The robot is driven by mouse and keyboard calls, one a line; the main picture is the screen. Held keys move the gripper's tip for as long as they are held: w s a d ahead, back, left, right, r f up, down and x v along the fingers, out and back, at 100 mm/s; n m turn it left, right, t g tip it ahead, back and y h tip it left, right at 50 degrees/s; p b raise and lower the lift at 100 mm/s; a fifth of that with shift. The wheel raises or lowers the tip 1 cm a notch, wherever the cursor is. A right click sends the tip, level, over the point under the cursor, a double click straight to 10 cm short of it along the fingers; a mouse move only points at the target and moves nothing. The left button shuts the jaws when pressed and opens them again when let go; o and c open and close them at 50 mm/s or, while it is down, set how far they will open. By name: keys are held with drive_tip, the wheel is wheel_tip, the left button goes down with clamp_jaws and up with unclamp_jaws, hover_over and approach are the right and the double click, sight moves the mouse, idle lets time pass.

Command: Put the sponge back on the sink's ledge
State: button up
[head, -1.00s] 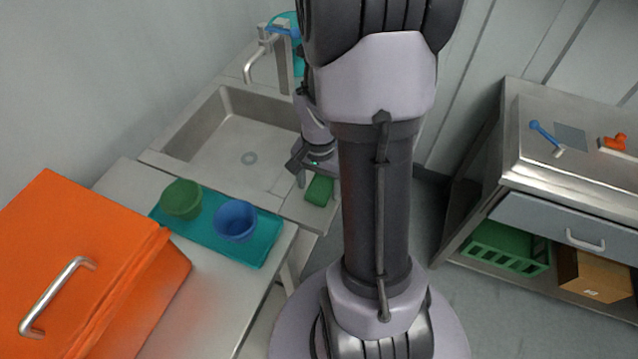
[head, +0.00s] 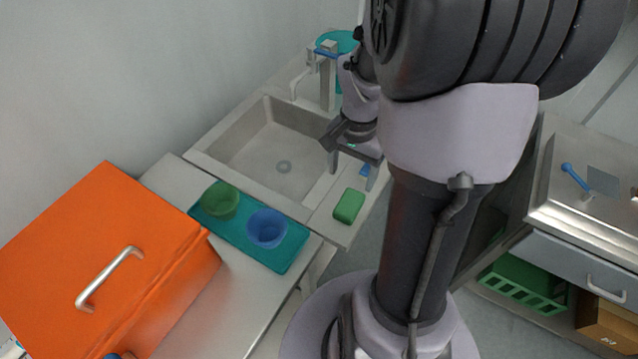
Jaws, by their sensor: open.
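The green sponge (head: 349,205) lies flat on the sink's ledge (head: 325,219), at the near right corner beside the basin. My gripper (head: 352,175) is open and empty, with its two fingers apart and pointing down. In the picture it is just above and behind the sponge, and it does not appear to touch it. The sink (head: 262,150) has an empty basin to the left of my gripper. My arm hides part of the sink's far right side.
A teal tray (head: 288,262) holds a green bowl (head: 220,199) and a blue bowl (head: 267,228), left of the sponge. An orange box (head: 95,250) stands at left. A faucet (head: 327,80) stands behind the basin.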

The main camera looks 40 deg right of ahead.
drive_tip(key=a+r+n+t, duration=0.35)
drive_tip(key=a+r, duration=0.55)
drive_tip(key=a, duration=0.3)
drive_tip(key=s+a+r+n+t+y+b, duration=0.1)
drive_tip(key=s+a+r+n, duration=0.1)
drive_tip(key=a, duration=0.3)
drive_tip(key=s+a+r+n+t+y+b, duration=0.1)
drive_tip(key=s+a+r+n, duration=0.1)
drive_tip(key=a, duration=0.4)
drive_tip(key=shift+s+a+n, duration=0.25)
drive_tip(key=shift+s+n, duration=0.6)
drive_tip(key=shift+s, duration=0.05)
drive_tip(key=shift+r, duration=0.1)
